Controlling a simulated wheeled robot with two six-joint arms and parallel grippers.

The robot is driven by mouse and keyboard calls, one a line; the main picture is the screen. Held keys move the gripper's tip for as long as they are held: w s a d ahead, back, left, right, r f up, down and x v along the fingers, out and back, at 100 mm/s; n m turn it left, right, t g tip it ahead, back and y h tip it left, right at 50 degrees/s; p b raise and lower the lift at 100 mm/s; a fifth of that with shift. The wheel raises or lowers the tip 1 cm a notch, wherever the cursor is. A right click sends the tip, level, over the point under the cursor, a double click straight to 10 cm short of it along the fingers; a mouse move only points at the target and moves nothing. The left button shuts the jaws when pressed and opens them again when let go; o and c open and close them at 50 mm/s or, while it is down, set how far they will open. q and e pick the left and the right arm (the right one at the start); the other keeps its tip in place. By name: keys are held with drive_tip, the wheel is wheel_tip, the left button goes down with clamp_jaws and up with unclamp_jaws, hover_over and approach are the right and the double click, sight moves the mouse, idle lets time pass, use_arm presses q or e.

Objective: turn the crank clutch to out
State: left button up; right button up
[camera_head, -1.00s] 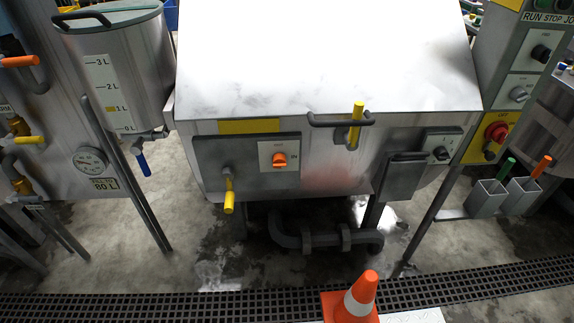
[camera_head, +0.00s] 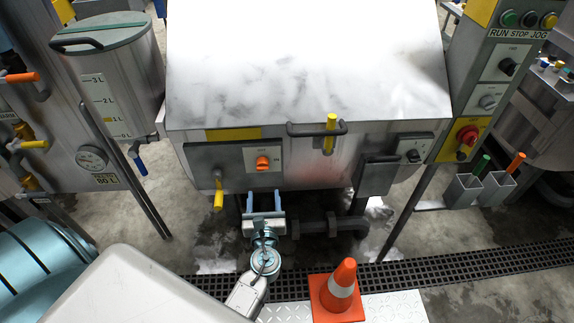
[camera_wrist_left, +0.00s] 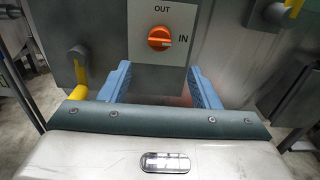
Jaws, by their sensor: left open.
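The crank clutch is an orange knob (camera_head: 262,163) on a white plate (camera_head: 250,152) with OUT above it and IN to its right. In the left wrist view the knob (camera_wrist_left: 160,38) has its pale mark pointing sideways, toward IN. My left gripper (camera_head: 263,200) is open and empty, just below the knob and in front of the machine. In the left wrist view its two blue fingers (camera_wrist_left: 160,80) stand apart, below and to both sides of the knob, not touching it. My right gripper is not in view.
A yellow-handled crank (camera_head: 218,196) hangs left of the plate. A yellow-topped handle (camera_head: 330,130) is at the upper right. An orange cone (camera_head: 338,290) stands on the floor at front. Dark pipes (camera_head: 325,226) run below the machine.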

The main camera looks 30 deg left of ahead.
sight(263, 169)
use_arm(q)
drive_tip(key=p+x, duration=0.3)
drive_tip(key=x, duration=0.6)
drive_tip(key=shift+w+r, duration=0.15)
drive_tip(key=shift+w, duration=0.05)
drive_tip(key=shift+w+a, duration=0.45)
drive_tip(key=shift+w, duration=0.1)
